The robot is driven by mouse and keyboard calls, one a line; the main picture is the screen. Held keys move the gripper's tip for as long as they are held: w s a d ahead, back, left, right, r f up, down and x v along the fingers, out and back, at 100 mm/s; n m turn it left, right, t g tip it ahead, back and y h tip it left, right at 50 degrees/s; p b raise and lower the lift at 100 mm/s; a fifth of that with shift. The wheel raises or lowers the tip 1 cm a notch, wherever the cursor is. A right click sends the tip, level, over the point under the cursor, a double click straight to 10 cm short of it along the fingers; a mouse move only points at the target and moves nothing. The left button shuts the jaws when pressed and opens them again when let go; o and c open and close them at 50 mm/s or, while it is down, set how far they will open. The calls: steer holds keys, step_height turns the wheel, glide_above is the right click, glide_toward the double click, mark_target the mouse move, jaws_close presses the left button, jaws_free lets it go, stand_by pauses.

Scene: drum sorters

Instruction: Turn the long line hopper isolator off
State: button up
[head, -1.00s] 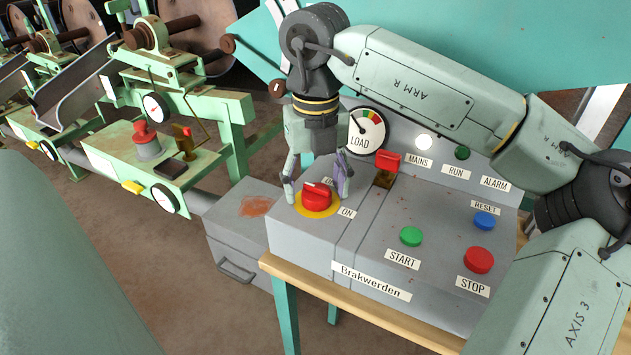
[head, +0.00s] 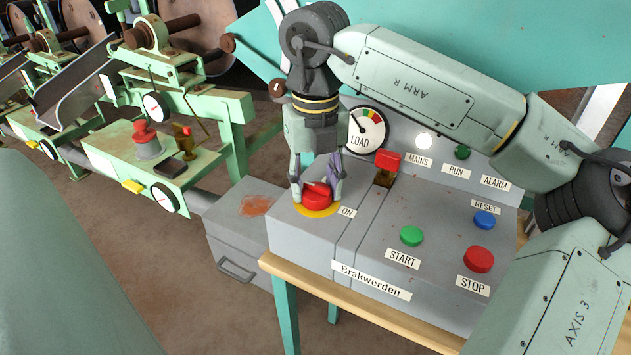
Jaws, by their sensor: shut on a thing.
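The isolator is a red rotary knob (head: 317,202) on a yellow disc, on the top left of the grey control console (head: 300,240). An ON label (head: 348,212) sits to its right. Any label behind the knob is hidden by my gripper. My gripper (head: 317,192) points down over the knob, with its fingers shut on it from both sides. The knob's handle is partly covered by the fingers, so its exact angle is hard to tell.
A red lever switch (head: 387,162) stands close to the right of my gripper, with the LOAD gauge (head: 366,130) behind. START (head: 411,236), STOP (head: 479,259) and RESET (head: 484,220) buttons lie right. Green sorter machines (head: 150,150) stand left.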

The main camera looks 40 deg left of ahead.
steer(key=shift+n, duration=0.3)
steer(key=n, duration=0.7)
steer(key=shift+s+n+b, duration=0.2)
steer(key=shift+n+b, duration=0.1)
steer(key=shift+b, duration=0.05)
steer(key=n, duration=0.4)
steer(key=shift+s, duration=0.1)
steer(key=shift+s+n, duration=0.1)
steer(key=shift+n, duration=2.1)
steer(key=o, duration=1.1)
steer(key=shift+o, duration=0.2)
steer(key=shift+d, duration=0.1)
